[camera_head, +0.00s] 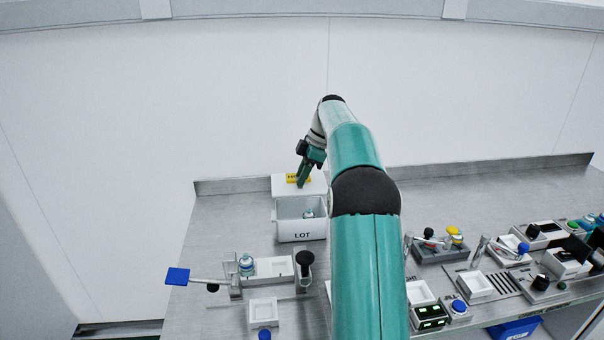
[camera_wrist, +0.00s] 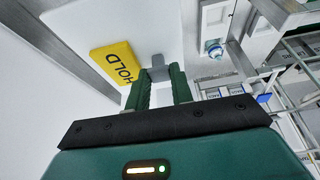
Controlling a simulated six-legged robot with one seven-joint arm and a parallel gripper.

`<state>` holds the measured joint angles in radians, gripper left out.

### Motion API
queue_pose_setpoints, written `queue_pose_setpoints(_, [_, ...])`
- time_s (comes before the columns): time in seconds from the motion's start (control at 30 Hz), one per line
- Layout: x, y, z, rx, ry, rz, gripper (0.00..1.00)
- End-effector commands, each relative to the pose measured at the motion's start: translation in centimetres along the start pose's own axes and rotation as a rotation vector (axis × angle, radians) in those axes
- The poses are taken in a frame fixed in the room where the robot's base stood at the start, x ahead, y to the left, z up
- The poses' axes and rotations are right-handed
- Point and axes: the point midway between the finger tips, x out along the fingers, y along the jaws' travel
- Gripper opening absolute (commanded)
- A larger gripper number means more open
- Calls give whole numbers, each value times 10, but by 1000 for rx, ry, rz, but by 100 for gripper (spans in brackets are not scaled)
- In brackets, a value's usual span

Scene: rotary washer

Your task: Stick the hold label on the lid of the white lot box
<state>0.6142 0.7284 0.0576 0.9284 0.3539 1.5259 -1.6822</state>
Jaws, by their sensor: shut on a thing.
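The white lot box (camera_head: 302,229), marked LOT, stands on the left part of the bench. Its white lid (camera_head: 284,184) is raised behind the open box; it also shows in the wrist view (camera_wrist: 185,25). The yellow hold label (camera_wrist: 115,65) lies against the lid's face, and it shows in the head view (camera_head: 292,178). My gripper (camera_wrist: 160,85) is shut on a small grey tab (camera_wrist: 158,68) beside the label. I cannot tell whether the tab belongs to the lid or to the label. A small vial (camera_wrist: 213,48) is inside the box.
A fixture with a blue paddle (camera_head: 177,276) and a black knob (camera_head: 305,258) stands in front of the box. Trays, switches and devices (camera_head: 440,243) fill the right side. The bench behind them is clear. A wall stands behind the bench.

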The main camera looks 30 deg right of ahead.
Motion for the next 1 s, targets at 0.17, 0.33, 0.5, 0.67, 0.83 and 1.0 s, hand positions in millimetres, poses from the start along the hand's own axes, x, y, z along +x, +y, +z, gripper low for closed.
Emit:
queue_pose_setpoints(0.17, [11, -1, 6, 2, -1, 1, 0])
queue_pose_setpoints(0.33, [24, -2, 12, 2, -1, 2, 0])
queue_pose_setpoints(0.5, [39, -1, 17, 2, -1, 2, 0])
queue_pose_setpoints(0.67, [52, 0, 22, 1, -1, 3, 0])
queue_pose_setpoints(0.83, [62, 1, 25, 1, -1, 3, 0])
queue_pose_setpoints(1.0, [66, 2, 27, 0, -1, 3, 0])
